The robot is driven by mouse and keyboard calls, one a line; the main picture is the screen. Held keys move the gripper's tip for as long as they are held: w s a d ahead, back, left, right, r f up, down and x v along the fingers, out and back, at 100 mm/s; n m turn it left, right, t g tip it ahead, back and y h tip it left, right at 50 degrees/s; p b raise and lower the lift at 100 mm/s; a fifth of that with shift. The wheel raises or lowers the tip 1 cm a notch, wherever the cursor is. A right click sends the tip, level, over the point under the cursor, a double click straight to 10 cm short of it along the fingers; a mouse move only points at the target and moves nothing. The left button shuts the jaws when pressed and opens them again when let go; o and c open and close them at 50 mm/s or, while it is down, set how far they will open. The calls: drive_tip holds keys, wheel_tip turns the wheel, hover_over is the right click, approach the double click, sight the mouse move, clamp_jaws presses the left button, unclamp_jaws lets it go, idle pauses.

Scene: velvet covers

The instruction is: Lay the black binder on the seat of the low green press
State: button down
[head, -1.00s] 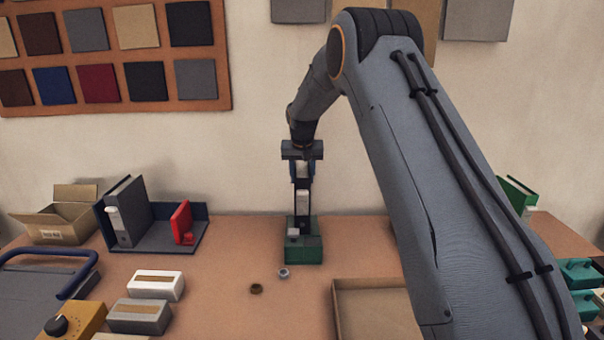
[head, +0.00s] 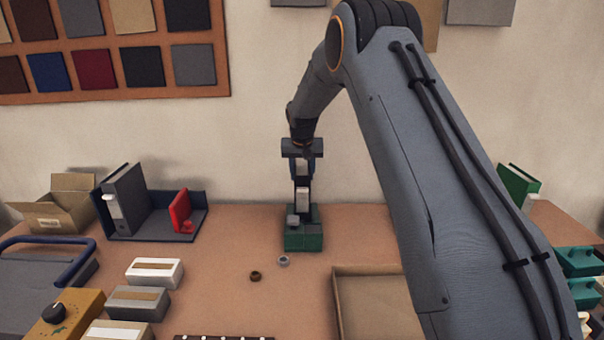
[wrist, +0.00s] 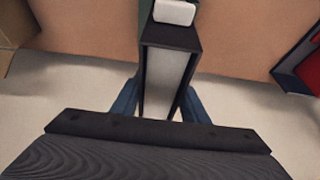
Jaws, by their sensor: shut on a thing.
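My gripper (head: 303,178) is shut on the black binder (head: 302,208), its blue fingers on either side. The binder hangs upright, narrow side toward the head camera, with a pale label on it. The low green press (head: 304,242) stands on the table directly below, with a grey block on its front left. The binder's lower end overlaps the press in the head view; I cannot tell whether it touches the seat. In the wrist view the binder (wrist: 188,38) runs away from the fingers, and part of the green press (wrist: 145,12) shows beyond it.
A grey organiser (head: 160,232) with a grey binder and a red item stands left, beside an open carton (head: 60,215). A brown ring (head: 256,276) and grey ring (head: 283,261) lie before the press. A shallow tray (head: 372,270) is front right.

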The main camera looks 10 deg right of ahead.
drive_tip(key=c, duration=1)
unclamp_jaws()
drive_tip(key=shift+b+v, duration=1.3)
drive_tip(key=shift+v, duration=2.65)
